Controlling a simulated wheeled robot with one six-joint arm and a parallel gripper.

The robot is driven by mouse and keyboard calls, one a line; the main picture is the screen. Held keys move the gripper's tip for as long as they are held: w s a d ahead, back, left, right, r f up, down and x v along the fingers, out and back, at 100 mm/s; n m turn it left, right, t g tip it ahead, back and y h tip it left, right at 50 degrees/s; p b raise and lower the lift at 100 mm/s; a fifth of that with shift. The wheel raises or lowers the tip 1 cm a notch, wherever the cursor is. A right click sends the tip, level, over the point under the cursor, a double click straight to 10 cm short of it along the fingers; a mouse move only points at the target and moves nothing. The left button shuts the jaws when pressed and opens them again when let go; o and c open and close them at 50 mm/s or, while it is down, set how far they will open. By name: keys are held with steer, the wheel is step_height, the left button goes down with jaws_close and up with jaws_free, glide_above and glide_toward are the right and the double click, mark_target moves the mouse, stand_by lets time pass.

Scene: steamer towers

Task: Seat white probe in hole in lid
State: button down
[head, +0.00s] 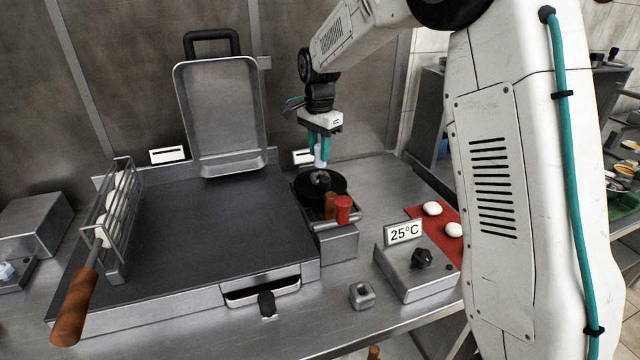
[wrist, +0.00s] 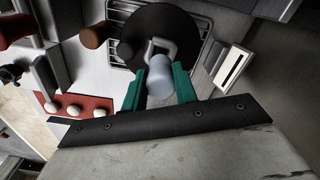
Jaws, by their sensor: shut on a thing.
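My gripper (head: 320,146) has teal fingers and points down over the burner at the right of the griddle. It is shut on the white probe (head: 318,160), a short pale cylinder. The probe also shows between the fingers in the wrist view (wrist: 160,79). Below it is a round black lid (head: 336,181) with a grey loop on top; the lid also shows in the wrist view (wrist: 186,24). In the wrist view the probe overlaps the loop and lid. The hole is not distinguishable, and I cannot tell whether the probe tip touches the lid.
A brown cylinder (head: 330,205) and a red cylinder (head: 343,209) stand just in front of the lid. A control box (head: 412,275) with a 25°C sign is to the right, by a red mat (head: 445,218) with white buns. The griddle (head: 200,235) spans the left.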

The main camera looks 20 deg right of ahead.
steer(key=shift+f, duration=0.55)
stand_by(0.4)
steer(key=c, duration=1)
jaws_free()
steer(key=shift+r, duration=3.9)
